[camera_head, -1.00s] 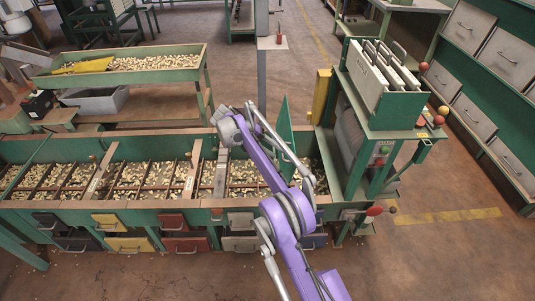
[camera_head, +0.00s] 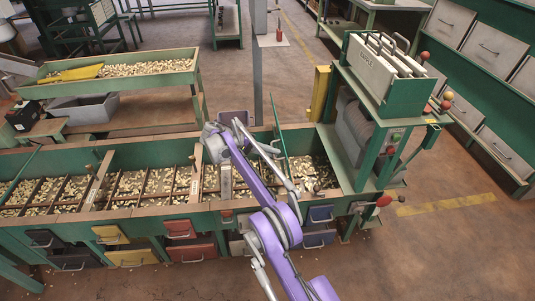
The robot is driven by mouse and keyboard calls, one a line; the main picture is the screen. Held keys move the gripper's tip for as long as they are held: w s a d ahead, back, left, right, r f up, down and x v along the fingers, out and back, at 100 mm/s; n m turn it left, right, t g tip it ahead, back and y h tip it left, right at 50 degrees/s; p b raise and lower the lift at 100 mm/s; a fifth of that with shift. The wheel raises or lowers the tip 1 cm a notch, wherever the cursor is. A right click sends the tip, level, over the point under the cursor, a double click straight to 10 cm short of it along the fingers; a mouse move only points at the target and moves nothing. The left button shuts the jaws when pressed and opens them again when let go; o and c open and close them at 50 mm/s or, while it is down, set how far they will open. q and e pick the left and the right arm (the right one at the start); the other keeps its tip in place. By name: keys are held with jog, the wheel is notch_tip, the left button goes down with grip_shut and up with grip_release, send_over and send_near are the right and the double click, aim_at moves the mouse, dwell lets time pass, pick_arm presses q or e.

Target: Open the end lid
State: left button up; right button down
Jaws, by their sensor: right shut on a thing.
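The end lid (camera_head: 275,125) is a green panel at the right end of the long green hopper. It stands raised in the camera_head view, almost edge-on to me, its top leaning left. My purple right arm reaches up from the bottom, over the hopper. My right gripper (camera_head: 272,147) is at the lid's left side and is shut on the lid; its fingertips are small and partly hidden by my arm. Nuts show in the end bay (camera_head: 305,175) to the right of the lid. My left gripper is not in view.
The hopper (camera_head: 130,213) has several nut-filled bays and coloured drawers along its front. A green machine (camera_head: 372,165) with red knobs stands close to the right of the lid. A yellow post (camera_head: 320,95) stands behind. Clear floor lies at the lower right.

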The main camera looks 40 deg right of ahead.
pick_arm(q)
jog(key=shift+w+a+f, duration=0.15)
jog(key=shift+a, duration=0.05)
pick_arm(e)
jog(key=shift+w+a+f, duration=0.4)
jog(key=shift+a+f, duration=0.15)
jog(key=shift+f, duration=0.05)
jog(key=c, duration=1.2)
grip_release()
jog(key=shift+o, duration=1.4)
jog(key=shift+w+a+f, duration=0.1)
jog(key=shift+w, duration=0.2)
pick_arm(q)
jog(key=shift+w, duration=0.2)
pick_arm(e)
jog(key=shift+s+r, duration=0.15)
jog(key=shift+r, duration=0.05)
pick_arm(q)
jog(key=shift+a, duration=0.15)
pick_arm(e)
jog(key=shift+r, duration=0.1)
